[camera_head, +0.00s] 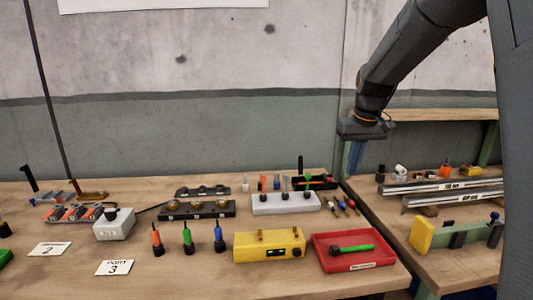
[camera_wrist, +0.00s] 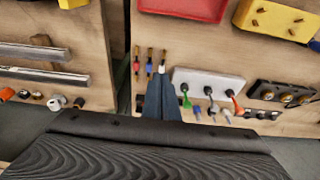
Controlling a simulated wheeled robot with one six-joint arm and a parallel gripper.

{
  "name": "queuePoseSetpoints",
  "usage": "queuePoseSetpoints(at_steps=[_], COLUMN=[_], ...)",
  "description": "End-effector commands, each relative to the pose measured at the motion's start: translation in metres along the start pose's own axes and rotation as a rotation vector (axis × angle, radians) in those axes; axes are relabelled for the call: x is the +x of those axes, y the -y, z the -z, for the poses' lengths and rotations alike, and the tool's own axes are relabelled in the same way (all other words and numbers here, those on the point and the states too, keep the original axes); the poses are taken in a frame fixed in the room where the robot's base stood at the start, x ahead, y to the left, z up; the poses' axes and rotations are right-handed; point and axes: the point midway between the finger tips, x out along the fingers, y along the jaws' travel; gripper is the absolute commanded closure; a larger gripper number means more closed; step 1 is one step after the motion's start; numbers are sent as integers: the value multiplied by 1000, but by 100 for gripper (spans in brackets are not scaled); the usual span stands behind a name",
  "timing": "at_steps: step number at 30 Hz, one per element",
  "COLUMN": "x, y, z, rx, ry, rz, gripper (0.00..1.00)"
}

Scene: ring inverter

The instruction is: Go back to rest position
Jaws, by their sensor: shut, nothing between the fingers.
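My gripper (camera_head: 355,160) hangs from my arm at the upper right of the head view, with its blue-grey fingers pointing down. It is above the back of the benches, near the gap between them. In the wrist view the fingers (camera_wrist: 162,88) are together with nothing between them. They appear in front of a row of small screwdrivers (camera_wrist: 149,66) beside the white tool block (camera_wrist: 198,80). No object is visibly touching the fingers.
A red tray (camera_head: 318,258) with a green-handled tool, a yellow box (camera_head: 240,248) and the white block (camera_head: 260,207) stand on the left bench. Metal rails (camera_head: 440,185) and a green fixture (camera_head: 470,233) are on the right bench. A concrete wall stands behind.

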Motion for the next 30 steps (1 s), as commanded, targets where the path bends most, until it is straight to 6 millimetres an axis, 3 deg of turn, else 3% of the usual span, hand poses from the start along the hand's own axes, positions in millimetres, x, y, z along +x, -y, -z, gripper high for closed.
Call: queuePoseSetpoints(at_steps=[5,11,16,21,24,27,30], x=[10,26,44,64,71,75,77], y=[11,28,49,74,85,90,93], z=[-28,-76,-142,-239,-286,-317,-332], rx=[12,31,55,81,92,101,104], ry=[21,55,99,156,181,198,206], rz=[0,-1,-4,-10,-13,-16,-18], gripper=[100,100,100,100,100,100,100])
